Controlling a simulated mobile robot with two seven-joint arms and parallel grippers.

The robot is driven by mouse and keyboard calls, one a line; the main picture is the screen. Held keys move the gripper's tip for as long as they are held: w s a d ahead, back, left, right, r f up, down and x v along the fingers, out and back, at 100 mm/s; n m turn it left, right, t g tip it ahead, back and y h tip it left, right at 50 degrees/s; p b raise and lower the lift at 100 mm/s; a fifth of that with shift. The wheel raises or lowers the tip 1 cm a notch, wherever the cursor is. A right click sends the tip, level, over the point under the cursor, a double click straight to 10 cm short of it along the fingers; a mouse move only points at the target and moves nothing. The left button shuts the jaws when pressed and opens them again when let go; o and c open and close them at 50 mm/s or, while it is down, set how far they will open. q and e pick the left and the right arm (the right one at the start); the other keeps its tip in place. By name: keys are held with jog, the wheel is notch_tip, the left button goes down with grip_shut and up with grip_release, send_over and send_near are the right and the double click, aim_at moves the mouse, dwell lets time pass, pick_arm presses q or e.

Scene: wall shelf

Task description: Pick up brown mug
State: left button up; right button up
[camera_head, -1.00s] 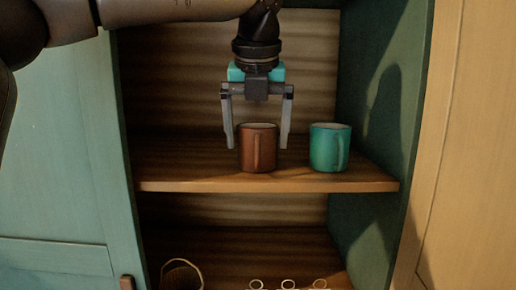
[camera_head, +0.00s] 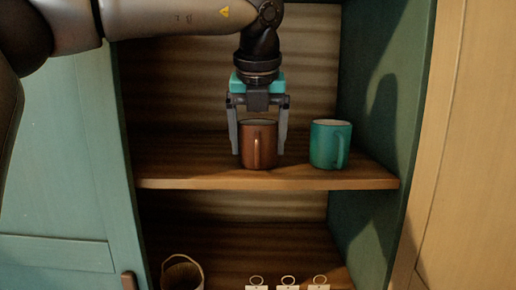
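The brown mug (camera_head: 257,146) stands upright on the upper wooden shelf, with its handle facing me. My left gripper (camera_head: 258,150) comes down from above, its two fingers on the left and right sides of the mug. The fingers are apart and reach down beside the mug's wall. A small gap seems to show on the right side; contact on the left side is unclear. My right gripper is not in view.
A teal mug (camera_head: 328,144) stands just right of the brown mug, close to my right-hand finger. The upper shelf (camera_head: 200,178) has free room on the left. Below are a basket (camera_head: 182,272) and several ringed white tags (camera_head: 288,286). Teal cabinet walls (camera_head: 375,110) flank the shelf.

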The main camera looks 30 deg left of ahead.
pick_arm(q)
jog(key=c, duration=0.3)
jog(key=shift+r, duration=0.1)
jog(key=shift+c, duration=0.2)
